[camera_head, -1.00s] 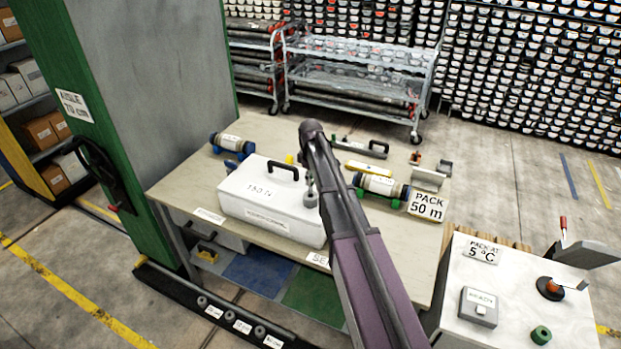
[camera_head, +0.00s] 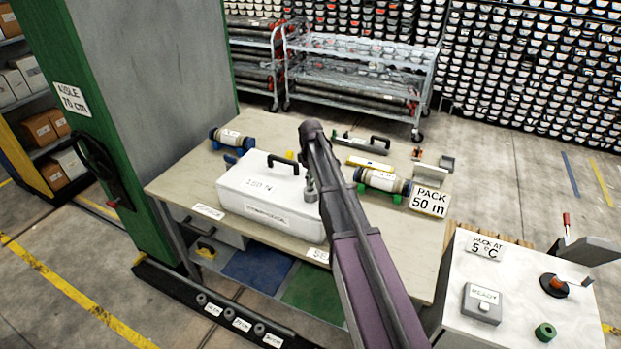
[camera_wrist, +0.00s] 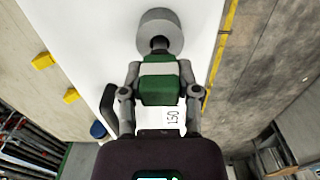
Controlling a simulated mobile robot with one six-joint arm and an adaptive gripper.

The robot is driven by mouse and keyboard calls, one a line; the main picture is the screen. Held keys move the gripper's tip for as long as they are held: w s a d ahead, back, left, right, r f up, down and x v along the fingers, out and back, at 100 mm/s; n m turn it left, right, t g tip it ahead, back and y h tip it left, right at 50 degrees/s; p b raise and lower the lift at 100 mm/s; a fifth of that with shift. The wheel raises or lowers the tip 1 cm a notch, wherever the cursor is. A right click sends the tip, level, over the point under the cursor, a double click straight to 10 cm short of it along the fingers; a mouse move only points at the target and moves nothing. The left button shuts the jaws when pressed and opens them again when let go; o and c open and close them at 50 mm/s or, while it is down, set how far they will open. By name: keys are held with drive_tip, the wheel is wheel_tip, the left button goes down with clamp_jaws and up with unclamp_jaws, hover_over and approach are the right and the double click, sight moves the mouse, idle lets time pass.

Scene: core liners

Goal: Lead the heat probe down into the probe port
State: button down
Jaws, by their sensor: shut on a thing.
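The heat probe, a green handle with a pale band (camera_wrist: 159,84), is between the grey fingers of my gripper (camera_wrist: 158,95), which is shut on it. Its dark tip points at a grey round collar (camera_wrist: 160,27), apparently the probe port, on the white box. The tip overlaps the collar in the wrist view; I cannot tell whether it is inside or above it. The grey collar (camera_head: 312,198) shows beside my arm there, which hides most of the gripper and the probe.
A white stand (camera_head: 470,325) is at right. A green-edged grey column (camera_head: 150,80) rises at left.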

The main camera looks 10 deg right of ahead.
drive_tip(key=shift+f, duration=0.2)
idle(0.3)
drive_tip(key=shift+c, duration=1.3)
unclamp_jaws()
drive_tip(key=shift+r, duration=0.15)
wheel_tip(320, 180, up, 9)
drive_tip(key=p, duration=0.9)
drive_tip(key=shift+f, duration=0.2)
drive_tip(key=shift+s+f+b, duration=0.2)
drive_tip(key=shift+s+b, duration=0.15)
drive_tip(key=s+f+m+b, duration=0.3)
drive_tip(key=s+f+b, duration=0.2)
drive_tip(key=s, duration=0.4)
drive_tip(key=s+f+m+b, duration=0.4)
drive_tip(key=s, duration=0.6)
drive_tip(key=s+f+m+b, duration=0.3)
drive_tip(key=s+f+b, duration=0.2)
drive_tip(key=s, duration=0.4)
drive_tip(key=shift+s+a+f+m+b, duration=0.25)
drive_tip(key=shift+a+f+m+b, duration=0.05)
drive_tip(key=shift+a, duration=0.15)
